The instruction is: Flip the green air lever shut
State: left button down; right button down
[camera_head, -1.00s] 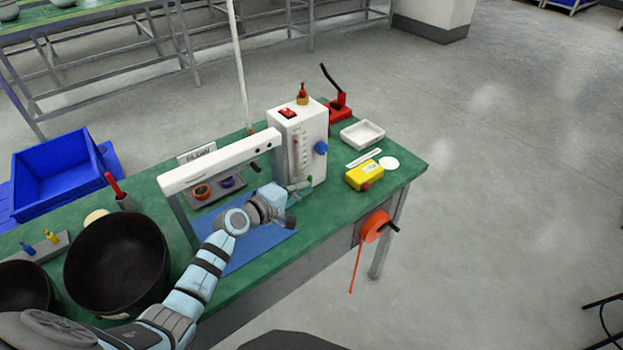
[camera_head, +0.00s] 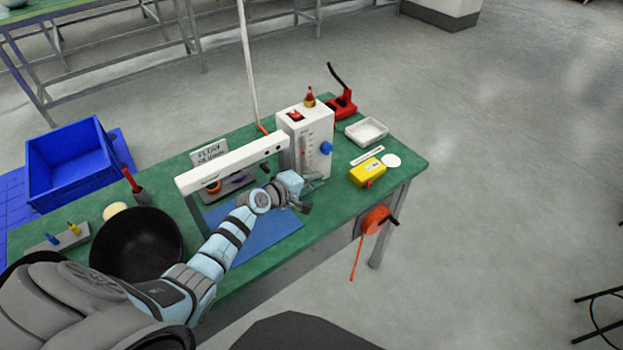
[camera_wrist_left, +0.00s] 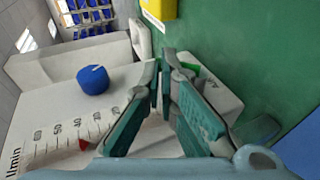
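The green lever (camera_wrist_left: 190,67) shows as a small green piece beside my left fingers in the left wrist view. It sits by a pale block (camera_wrist_left: 215,88) next to the white flowmeter box (camera_head: 297,122). My left gripper (camera_head: 318,183) is low at the box's front right corner in the head view. In the left wrist view, its two teal fingers (camera_wrist_left: 163,68) come together at the tips, with nothing clearly held between them. The lever is just right of the right fingertip; I cannot tell whether they touch. The gripper hides the lever in the head view. My right gripper is out of view.
The box has a blue knob (camera_head: 326,148). A yellow device (camera_head: 367,172) and a white tray (camera_head: 367,131) stand to the right on the green table. A black bowl (camera_head: 137,244) stands left.

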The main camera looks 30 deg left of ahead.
pick_arm(q)
jog(key=shift+w+d+r, duration=0.2)
jog(key=shift+w+d, duration=0.05)
jog(key=shift+w, duration=0.1)
jog(key=shift+w+d, duration=0.15)
jog(key=shift+w+d+f, duration=0.15)
jog(key=shift+w+f, duration=0.05)
jog(key=shift+w, duration=0.1)
jog(key=shift+w+b, duration=0.1)
jog(key=shift+b, duration=0.25)
jog(key=shift+f, duration=0.15)
jog(key=shift+w+d+f, duration=0.2)
jog(key=shift+w, duration=0.2)
dwell(1.5)
jog(key=shift+r, duration=0.1)
